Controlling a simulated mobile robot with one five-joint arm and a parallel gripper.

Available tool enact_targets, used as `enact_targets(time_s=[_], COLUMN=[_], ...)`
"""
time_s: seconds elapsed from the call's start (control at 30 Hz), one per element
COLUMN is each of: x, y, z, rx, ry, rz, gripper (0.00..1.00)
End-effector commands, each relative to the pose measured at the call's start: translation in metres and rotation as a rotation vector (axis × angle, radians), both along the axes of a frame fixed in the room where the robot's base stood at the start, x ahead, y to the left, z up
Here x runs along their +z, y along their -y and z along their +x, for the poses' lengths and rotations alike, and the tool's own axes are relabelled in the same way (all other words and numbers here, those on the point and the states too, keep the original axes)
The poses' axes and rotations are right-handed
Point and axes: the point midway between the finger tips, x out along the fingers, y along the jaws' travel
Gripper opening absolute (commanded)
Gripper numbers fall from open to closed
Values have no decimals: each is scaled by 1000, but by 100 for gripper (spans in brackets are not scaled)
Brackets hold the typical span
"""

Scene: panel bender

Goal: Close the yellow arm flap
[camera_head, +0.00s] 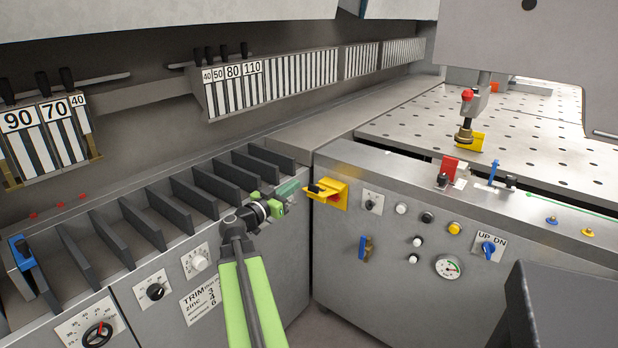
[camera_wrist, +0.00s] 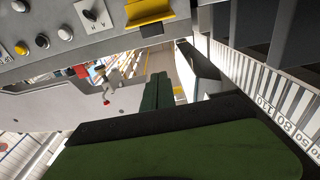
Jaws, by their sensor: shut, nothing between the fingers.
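A yellow flap (camera_head: 337,194) with a black knob and a red part sits at the upper left corner of the right-hand grey console's front. It sticks out from the panel. A yellow part, apparently this flap (camera_wrist: 150,14), shows at the top of the wrist view. My gripper (camera_head: 288,188) is shut and empty, just left of the flap, with a small gap between them in the picture. The fingers show dark green in the wrist view (camera_wrist: 158,92). Another yellow piece (camera_head: 477,141) is under the brass-tipped head at the perforated table.
The right console (camera_head: 390,260) carries buttons, a blue lever, a gauge and a blue UP/DN knob. Dark upright dividers (camera_head: 195,195) line the left bench behind my arm. Numbered striped blocks (camera_head: 270,85) hang along the back. The perforated table (camera_head: 560,145) lies at the right rear.

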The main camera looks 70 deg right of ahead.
Motion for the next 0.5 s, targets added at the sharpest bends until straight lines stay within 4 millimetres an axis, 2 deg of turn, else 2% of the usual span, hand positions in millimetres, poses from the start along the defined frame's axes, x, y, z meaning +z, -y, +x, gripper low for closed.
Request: enact_targets(time_s=[0.17,0.5], x=[0,6], y=[15,86], z=[-4,-22], rx=[-3,-4], ry=[2,4], rz=[-1,-1], gripper=[0,0])
